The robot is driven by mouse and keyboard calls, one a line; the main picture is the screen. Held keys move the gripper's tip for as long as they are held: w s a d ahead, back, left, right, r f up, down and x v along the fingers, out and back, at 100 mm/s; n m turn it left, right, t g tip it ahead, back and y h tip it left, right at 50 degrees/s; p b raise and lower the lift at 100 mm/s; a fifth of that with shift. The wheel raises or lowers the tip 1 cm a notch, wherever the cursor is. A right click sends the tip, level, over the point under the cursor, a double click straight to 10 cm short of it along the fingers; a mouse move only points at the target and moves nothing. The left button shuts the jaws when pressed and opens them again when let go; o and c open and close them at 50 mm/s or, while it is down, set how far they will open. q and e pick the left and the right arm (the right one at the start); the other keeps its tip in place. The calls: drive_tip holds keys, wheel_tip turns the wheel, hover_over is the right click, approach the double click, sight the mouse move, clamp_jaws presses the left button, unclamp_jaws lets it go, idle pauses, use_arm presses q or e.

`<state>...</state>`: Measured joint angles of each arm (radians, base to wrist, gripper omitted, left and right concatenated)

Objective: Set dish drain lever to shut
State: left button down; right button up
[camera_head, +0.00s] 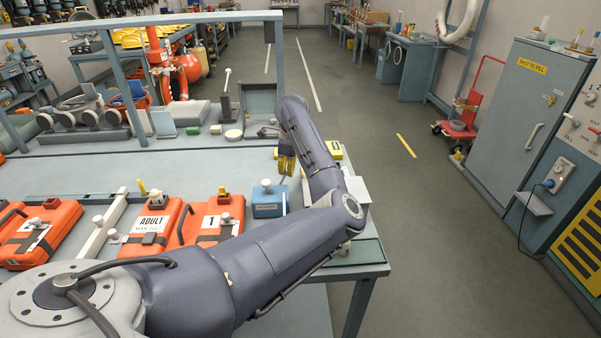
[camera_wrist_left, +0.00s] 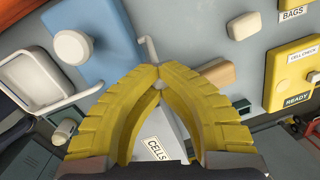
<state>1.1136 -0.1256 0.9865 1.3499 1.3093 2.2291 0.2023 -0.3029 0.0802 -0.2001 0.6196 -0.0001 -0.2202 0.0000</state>
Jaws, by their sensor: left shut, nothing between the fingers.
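My left gripper (camera_head: 287,166) points down over the table's right end, between a blue box with a white knob (camera_head: 268,199) and a yellow unit (camera_head: 334,151). In the left wrist view its yellow fingers (camera_wrist_left: 158,78) meet at the tips and hold nothing. A white-rimmed square dish (camera_wrist_left: 38,80) lies at the left there, with a thin metal rod (camera_wrist_left: 82,98) at its edge. A small pale bent lever (camera_wrist_left: 150,48) shows just past the fingertips; I cannot tell whether they touch. I cannot tell which is the drain lever. My right gripper is out of view.
The blue box (camera_wrist_left: 85,45) and a tan block (camera_wrist_left: 214,73) are close to the fingers. A white CELLS box (camera_wrist_left: 158,138) is below them. Orange cases (camera_head: 150,225) stand left of my arm. The floor aisle (camera_head: 400,200) to the right is open.

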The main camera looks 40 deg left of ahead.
use_arm(q)
drive_tip(key=shift+s+a+r+t+h, duration=0.25)
drive_tip(key=shift+s+a+t+h, duration=0.15)
drive_tip(key=shift+s+a+h, duration=0.15)
drive_tip(key=shift+s+a+r, duration=0.1)
drive_tip(key=shift+s+a, duration=0.75)
drive_tip(key=shift+a, duration=0.3)
drive_tip(key=shift+s+a, duration=0.1)
drive_tip(key=shift+a, duration=0.05)
drive_tip(key=c, duration=1.4)
unclamp_jaws()
drive_tip(key=shift+o, duration=0.5)
wheel_tip(320, 180, up, 12)
drive_tip(key=s, duration=0.1)
drive_tip(key=shift+d, duration=0.45)
